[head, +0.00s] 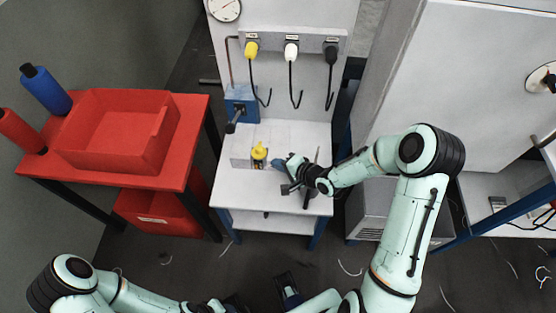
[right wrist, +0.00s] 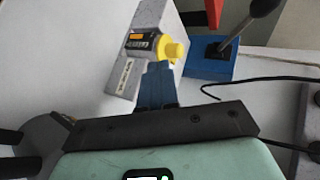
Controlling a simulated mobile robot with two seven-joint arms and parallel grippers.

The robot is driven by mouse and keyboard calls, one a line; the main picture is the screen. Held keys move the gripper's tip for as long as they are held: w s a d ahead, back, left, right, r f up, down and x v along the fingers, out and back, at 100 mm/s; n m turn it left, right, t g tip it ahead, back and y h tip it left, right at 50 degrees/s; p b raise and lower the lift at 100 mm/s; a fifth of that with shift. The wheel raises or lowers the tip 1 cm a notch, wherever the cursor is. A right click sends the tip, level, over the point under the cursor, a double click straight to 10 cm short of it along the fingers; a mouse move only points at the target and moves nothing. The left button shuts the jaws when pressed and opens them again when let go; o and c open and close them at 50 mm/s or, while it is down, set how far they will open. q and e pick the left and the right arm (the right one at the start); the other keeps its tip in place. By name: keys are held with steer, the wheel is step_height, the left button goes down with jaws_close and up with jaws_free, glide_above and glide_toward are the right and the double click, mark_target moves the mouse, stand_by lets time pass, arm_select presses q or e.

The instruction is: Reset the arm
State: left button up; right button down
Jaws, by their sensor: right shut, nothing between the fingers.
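My right gripper (head: 277,163) is over the small white table (head: 232,192), shut and empty. Its blue fingertips also show in the right wrist view (right wrist: 158,72). They point at a yellow-capped part (head: 259,153) on a grey block, just left of the fingers in the head view. In the right wrist view the yellow cap (right wrist: 175,50) appears just beyond the fingertips; whether they touch it I cannot tell. My left arm (head: 140,299) lies low along the bottom edge of the head view. Its gripper is not clear there.
A blue box with a dark lever (head: 236,118) stands behind the table's left side. Yellow, white and black yarn holders (head: 291,52) with hooks hang above. A red table with a red bin (head: 118,128) is left; a large grey machine (head: 445,70) is right. Thread scraps lie on the floor.

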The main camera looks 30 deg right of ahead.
arm_select(q)
steer(key=shift+w+a+r+p, duration=0.15)
steer(key=shift+w+r+p, duration=0.4)
steer(key=shift+r, duration=0.1)
arm_select(e)
steer(key=a+v, duration=0.1)
steer(key=v, duration=0.6)
steer(key=shift+r, duration=0.15)
steer(key=shift+s+a, duration=0.1)
steer(key=shift+s, duration=0.05)
